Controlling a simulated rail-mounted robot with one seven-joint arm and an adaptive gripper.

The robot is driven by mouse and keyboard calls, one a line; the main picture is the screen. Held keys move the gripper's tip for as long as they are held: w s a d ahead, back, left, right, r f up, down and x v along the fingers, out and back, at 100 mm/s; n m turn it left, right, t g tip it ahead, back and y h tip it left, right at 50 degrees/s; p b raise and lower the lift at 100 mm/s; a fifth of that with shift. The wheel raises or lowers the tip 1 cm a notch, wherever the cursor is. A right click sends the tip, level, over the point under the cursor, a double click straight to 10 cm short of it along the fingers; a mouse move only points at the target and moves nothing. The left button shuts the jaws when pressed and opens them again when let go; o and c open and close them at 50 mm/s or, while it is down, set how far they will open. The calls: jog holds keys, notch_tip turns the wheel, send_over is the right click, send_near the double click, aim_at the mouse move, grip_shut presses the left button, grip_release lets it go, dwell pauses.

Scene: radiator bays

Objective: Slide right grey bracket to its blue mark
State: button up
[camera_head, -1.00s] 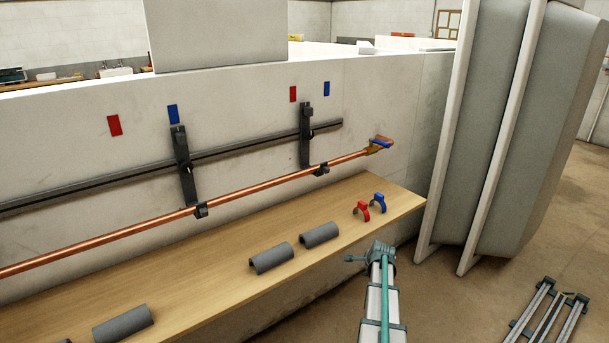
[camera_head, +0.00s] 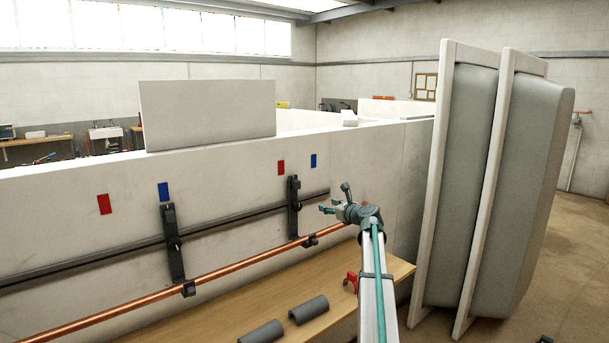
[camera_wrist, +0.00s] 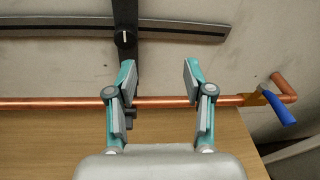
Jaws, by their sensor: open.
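The right grey bracket (camera_head: 294,210) is a dark upright bar on the wall rail, its top between the right red mark (camera_head: 281,168) and the right blue mark (camera_head: 313,160), left of the blue one. In the wrist view the bracket (camera_wrist: 124,38), with its knob, stands behind and above the left finger. My gripper (camera_head: 337,200) is open and empty, to the right of the bracket in the head view. The fingers in the wrist view (camera_wrist: 159,68) are spread, with the bracket left of the gap's middle. Contact does not show.
The left bracket (camera_head: 173,245) stands further left. The wooden bench (camera_head: 270,297) carries grey half-shells (camera_head: 309,309) and a red clip (camera_head: 351,281). Tall panels (camera_head: 465,180) stand at right.

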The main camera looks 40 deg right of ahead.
jog(key=t+y, duration=0.2)
send_near(299, 181)
jog(key=w+p, duration=0.1)
jog(key=w, duration=0.2)
jog(key=w+p, duration=0.1)
jog(key=w, duration=0.3)
jog(key=w+a+p, duration=0.1)
jog(key=w, duration=0.3)
jog(key=shift+w+r, duration=0.15)
jog(key=shift+w, duration=0.05)
grip_shut()
